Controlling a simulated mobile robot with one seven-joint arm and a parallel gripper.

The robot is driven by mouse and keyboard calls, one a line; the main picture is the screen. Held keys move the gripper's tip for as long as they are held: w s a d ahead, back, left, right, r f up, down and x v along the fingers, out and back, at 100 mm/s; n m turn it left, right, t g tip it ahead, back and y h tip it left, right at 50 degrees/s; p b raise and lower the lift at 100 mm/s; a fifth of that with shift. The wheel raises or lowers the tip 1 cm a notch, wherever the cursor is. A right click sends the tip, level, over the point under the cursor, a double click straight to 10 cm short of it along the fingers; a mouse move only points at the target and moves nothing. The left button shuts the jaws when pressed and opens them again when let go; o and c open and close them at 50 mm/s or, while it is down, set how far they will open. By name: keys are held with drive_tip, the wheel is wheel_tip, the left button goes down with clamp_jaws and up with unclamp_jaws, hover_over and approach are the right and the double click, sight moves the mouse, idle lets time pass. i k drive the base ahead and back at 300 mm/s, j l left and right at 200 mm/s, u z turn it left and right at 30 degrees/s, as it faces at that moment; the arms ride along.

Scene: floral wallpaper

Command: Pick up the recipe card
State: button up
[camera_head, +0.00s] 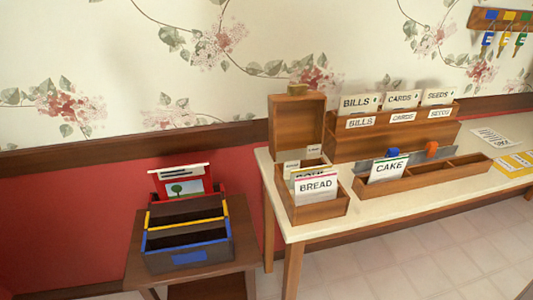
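A wooden recipe box (318,211) with its lid (297,126) raised stands at the left end of the cream table. A white card marked BREAD (317,186) stands upright at its front. A card behind it, mostly hidden, seems to read SOUP (309,172), with small tabbed cards further back. A white card marked CAKE (388,170) stands tilted in a low wooden tray (412,186) to the right. I cannot tell which card is the task's recipe card. My gripper is not in view.
A wooden sorter (395,140) has BILLS, CARDS and SEEDS cards. Papers (497,139) lie at right. A lower table (238,268) at left bears a coloured rack (188,240) with a tree picture.

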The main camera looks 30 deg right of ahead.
sight(383, 170)
drive_tip(key=l+z, duration=0.15)
drive_tip(key=z, duration=0.35)
drive_tip(key=i+l+z, duration=0.1)
drive_tip(key=z, duration=0.85)
drive_tip(key=i+j+u, duration=0.1)
drive_tip(key=u, duration=0.15)
drive_tip(key=i+u, duration=0.25)
drive_tip(key=i+j, duration=0.05)
drive_tip(key=i, duration=0.05)
